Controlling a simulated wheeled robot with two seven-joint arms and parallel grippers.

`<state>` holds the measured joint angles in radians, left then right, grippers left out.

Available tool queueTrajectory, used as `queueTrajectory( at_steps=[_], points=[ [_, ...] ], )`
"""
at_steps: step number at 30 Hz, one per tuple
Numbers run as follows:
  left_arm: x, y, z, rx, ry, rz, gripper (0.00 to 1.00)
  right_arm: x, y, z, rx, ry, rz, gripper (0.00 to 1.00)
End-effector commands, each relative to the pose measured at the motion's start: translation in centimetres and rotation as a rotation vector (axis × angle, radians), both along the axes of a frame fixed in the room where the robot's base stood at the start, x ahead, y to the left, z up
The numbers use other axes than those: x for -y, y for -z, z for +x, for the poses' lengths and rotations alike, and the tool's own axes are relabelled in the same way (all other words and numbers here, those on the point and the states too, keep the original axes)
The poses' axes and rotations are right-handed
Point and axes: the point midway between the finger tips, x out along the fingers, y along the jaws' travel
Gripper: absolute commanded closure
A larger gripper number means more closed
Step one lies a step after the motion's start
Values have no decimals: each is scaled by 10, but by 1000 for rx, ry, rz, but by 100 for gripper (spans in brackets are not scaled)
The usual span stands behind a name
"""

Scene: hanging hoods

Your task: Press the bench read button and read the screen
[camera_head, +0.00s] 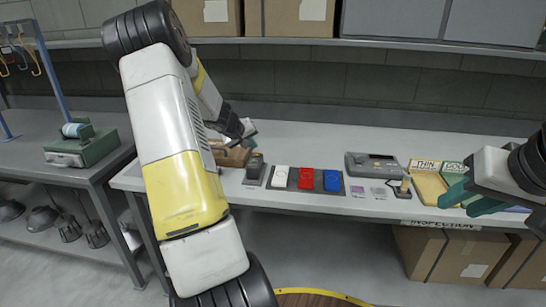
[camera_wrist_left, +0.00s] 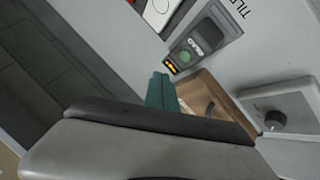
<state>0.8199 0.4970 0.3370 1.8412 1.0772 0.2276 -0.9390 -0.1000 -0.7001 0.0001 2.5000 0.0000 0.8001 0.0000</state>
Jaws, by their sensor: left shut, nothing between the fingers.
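The bench reader (camera_head: 254,169) is a small dark device standing on the bench. In the left wrist view the reader (camera_wrist_left: 203,42) shows a round green button (camera_wrist_left: 186,57) beside a label that seems to say READ. A small amber lit screen (camera_wrist_left: 172,66) is at its end; its characters are too small to read. My left gripper (camera_wrist_left: 161,88) is shut and empty, its teal fingertips close to the screen end, apart from the button as far as I can tell. My right gripper (camera_head: 462,199) is open and empty at the right.
White, red (camera_head: 306,179) and blue blocks sit on a dark tray right of the reader. A grey device (camera_head: 372,164) and labelled yellow and green trays stand further right. The bench's back strip is clear.

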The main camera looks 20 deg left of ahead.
Motion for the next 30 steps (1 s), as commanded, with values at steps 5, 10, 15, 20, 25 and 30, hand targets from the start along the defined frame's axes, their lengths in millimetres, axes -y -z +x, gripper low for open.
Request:
queueTrajectory(
  at_steps=[5, 10, 15, 20, 25, 30],
  points=[
    [-1, 23, -1, -2, -3, -4, 100, 0, 0, 0, 0, 0, 0, 64],
    [0, 32, 0, 0, -1, -1, 100, 0, 0, 0, 0, 0, 0, 64],
    [0, 34, 0, 0, -1, 1, 100, 0, 0, 0, 0, 0, 0, 64],
    [0, 34, 0, 0, 0, 2, 100, 0, 0, 0, 0, 0, 0, 64],
    [0, 34, 0, 0, -1, 1, 100, 0, 0, 0, 0, 0, 0, 64],
    [0, 34, 0, 0, -1, 1, 100, 0, 0, 0, 0, 0, 0, 64]
  ],
)
